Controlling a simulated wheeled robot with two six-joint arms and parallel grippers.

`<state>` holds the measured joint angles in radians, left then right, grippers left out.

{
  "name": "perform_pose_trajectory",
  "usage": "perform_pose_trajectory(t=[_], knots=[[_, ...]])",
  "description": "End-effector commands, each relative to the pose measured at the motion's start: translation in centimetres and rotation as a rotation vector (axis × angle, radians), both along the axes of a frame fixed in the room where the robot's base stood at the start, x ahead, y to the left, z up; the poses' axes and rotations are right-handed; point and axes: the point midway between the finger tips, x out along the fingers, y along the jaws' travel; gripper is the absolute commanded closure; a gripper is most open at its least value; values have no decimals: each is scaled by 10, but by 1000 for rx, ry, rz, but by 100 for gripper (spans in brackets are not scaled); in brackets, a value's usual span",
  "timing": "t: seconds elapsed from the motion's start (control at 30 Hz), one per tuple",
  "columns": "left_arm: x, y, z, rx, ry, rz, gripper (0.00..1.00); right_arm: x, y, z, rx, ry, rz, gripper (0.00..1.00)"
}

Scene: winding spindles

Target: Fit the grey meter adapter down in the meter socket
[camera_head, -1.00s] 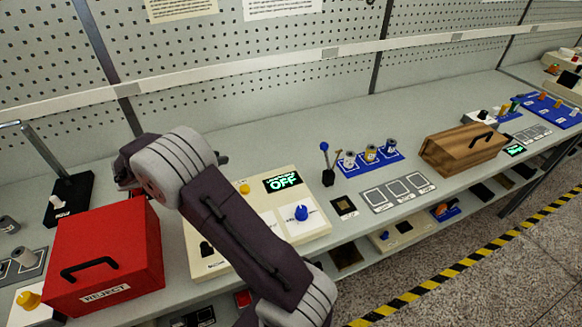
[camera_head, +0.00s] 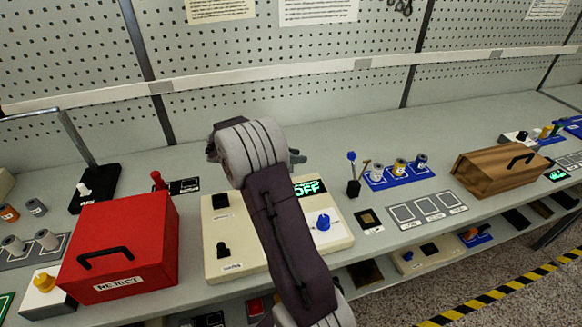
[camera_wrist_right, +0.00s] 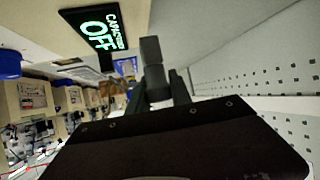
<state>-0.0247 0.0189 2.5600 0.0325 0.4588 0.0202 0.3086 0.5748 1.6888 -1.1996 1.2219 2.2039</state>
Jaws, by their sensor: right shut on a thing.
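My right gripper (camera_head: 297,157) is above the back of the beige meter (camera_head: 262,268); the wrist and forearm hide part of the meter. In the right wrist view, its fingers (camera_wrist_right: 158,85) are shut on a dark grey block, the grey meter adapter (camera_wrist_right: 151,50). The adapter sticks out past the fingertips, apart from the meter. The meter's green display (camera_head: 308,187) reads OFF and also shows in the wrist view (camera_wrist_right: 102,28). A black fitting (camera_head: 221,200) is on the meter's left part; I cannot tell whether it is the meter socket. My left gripper is out of view.
A red REJECT box (camera_head: 120,240) stands left of the meter. A blue spindle rack (camera_head: 398,178), a row of square grey pads (camera_head: 428,209) and a wooden box (camera_head: 497,172) are to the right. The pegboard wall (camera_head: 300,60) rises behind; the bench's back strip is clear.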

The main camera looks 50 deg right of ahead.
Motion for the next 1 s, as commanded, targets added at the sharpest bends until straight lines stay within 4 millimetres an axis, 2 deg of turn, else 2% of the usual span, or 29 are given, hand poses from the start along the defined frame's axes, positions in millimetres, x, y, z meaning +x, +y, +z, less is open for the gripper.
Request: perform_pose_trajectory(t=[0.03, 0.1, 0.27, 0.43, 0.6, 0.67, 1.0], knots=[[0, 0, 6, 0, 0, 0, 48, 14, 3, -6, 0, 4, 3, 100], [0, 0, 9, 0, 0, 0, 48, 29, 5, -16, 1, 3, 1, 100], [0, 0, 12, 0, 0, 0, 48, 47, 8, -28, -1, 0, 0, 100], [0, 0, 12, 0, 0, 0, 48, 49, 9, -34, 0, 2, 0, 100], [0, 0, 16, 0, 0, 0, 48, 49, 9, -63, 0, 5, 0, 100], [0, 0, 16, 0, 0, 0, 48, 49, 9, -69, 0, 2, 0, 100], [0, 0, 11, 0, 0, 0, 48, 49, 9, -73, 0, 0, 0, 100]])
